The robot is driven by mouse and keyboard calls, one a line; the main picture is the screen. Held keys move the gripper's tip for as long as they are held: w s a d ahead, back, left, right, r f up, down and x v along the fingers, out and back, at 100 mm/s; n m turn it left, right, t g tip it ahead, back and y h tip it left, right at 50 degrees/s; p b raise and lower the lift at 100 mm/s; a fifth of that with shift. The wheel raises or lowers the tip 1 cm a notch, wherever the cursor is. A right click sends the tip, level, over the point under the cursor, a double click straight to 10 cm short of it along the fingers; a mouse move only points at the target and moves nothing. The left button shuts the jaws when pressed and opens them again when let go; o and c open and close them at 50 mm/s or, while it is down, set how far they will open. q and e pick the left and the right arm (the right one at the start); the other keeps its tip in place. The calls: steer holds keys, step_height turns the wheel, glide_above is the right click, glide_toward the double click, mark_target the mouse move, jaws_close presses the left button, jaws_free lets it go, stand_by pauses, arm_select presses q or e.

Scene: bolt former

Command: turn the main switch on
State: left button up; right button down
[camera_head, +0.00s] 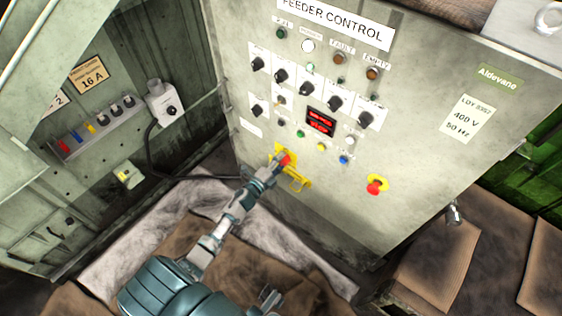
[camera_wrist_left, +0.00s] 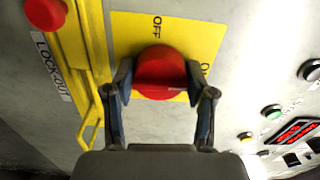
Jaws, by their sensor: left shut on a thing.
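The main switch is a red rotary knob (camera_wrist_left: 158,73) on a yellow plate (camera_wrist_left: 190,32) marked OFF and, partly hidden by a finger, ON. My left gripper (camera_wrist_left: 160,85) is shut on the knob, one finger on each side. A pale line on the knob lies in its lower right part, roughly sideways in the wrist view. In the head view the red knob (camera_head: 285,159) is low on the control panel, at the tip of my left gripper (camera_head: 274,166). A small grey part (camera_head: 268,300) at the bottom edge may be my right gripper; its jaws are unclear.
A yellow lock-out bracket (camera_head: 297,182) sits beside the switch. Above are several black selector knobs and a lit red display (camera_head: 320,122). A red emergency stop (camera_head: 377,186) is to the right. An open door with breakers (camera_head: 103,116) stands left, with a cable below.

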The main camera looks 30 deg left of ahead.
arm_select(q)
steer(key=shift+d+f+m, duration=0.1)
steer(key=shift+f+m, duration=0.2)
steer(key=shift+m, duration=0.2)
arm_select(e)
steer(key=shift+w+a, duration=0.15)
steer(key=shift+w, duration=0.2)
arm_select(q)
steer(key=shift+s, duration=0.1)
arm_select(e)
steer(key=shift+r+t, duration=0.1)
steer(key=shift+t, duration=0.2)
arm_select(q)
steer(key=o, duration=1.1)
steer(key=shift+o, duration=0.4)
arm_select(e)
steer(key=shift+w, duration=0.1)
arm_select(q)
steer(key=shift+r, duration=0.15)
steer(key=s+a, duration=0.1)
steer(key=s, duration=1)
steer(key=shift+s, duration=0.35)
